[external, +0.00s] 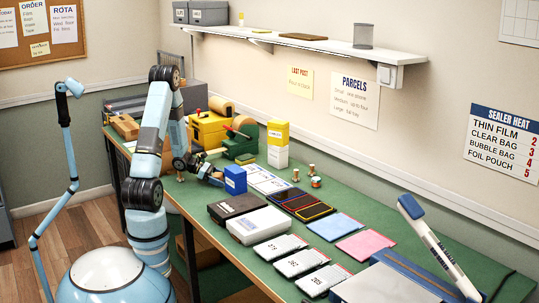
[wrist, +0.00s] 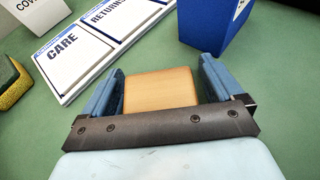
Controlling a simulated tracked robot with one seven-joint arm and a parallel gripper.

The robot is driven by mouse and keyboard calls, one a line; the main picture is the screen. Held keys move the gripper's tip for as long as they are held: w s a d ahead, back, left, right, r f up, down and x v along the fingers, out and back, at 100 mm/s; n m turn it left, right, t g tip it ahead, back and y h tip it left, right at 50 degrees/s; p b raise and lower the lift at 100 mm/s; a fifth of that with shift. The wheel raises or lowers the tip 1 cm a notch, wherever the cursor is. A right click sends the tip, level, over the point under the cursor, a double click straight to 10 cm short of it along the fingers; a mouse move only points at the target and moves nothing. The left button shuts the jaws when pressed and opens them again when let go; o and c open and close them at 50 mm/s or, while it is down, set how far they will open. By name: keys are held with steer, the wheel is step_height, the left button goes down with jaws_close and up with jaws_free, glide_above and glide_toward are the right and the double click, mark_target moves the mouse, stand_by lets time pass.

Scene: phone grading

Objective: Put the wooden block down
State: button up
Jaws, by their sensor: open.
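The wooden block (wrist: 160,88) is pale tan with rounded edges and lies between the fingers of my gripper (wrist: 162,68) in the wrist view. The fingers are open, with a narrow gap on each side of the block. The block appears to be down at the green bench top (wrist: 270,110), though its underside is hidden. In the external view my gripper (external: 217,180) is low over the bench, just left of a blue box (external: 236,181). I cannot make out the block there.
The blue box (wrist: 213,25) stands close beyond the right finger. A white card strip (wrist: 75,60) marked CARE and RETURNS lies ahead to the left, and a yellow sponge-like piece (wrist: 14,85) at the left edge. Black and white boxes (external: 258,224) stand nearer on the bench.

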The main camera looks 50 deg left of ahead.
steer(key=shift+r, duration=0.1)
steer(key=v, duration=0.7)
steer(key=shift+s+a, duration=0.2)
steer(key=shift+s, duration=0.05)
steer(key=s+d+r+m+g+y, duration=0.1)
steer(key=s+d+r+m+g, duration=0.1)
steer(key=d+r+m+g, duration=0.4)
steer(key=s+d+r+m+g+y, duration=0.1)
steer(key=s+d+r+m, duration=0.2)
steer(key=d+r+m, duration=0.65)
steer(key=s+d+r+m+t+y, duration=0.3)
steer(key=s+d+r+m+y, duration=0.4)
steer(key=s+r+m, duration=0.4)
steer(key=shift+s+r, duration=0.25)
steer(key=shift+s, duration=0.1)
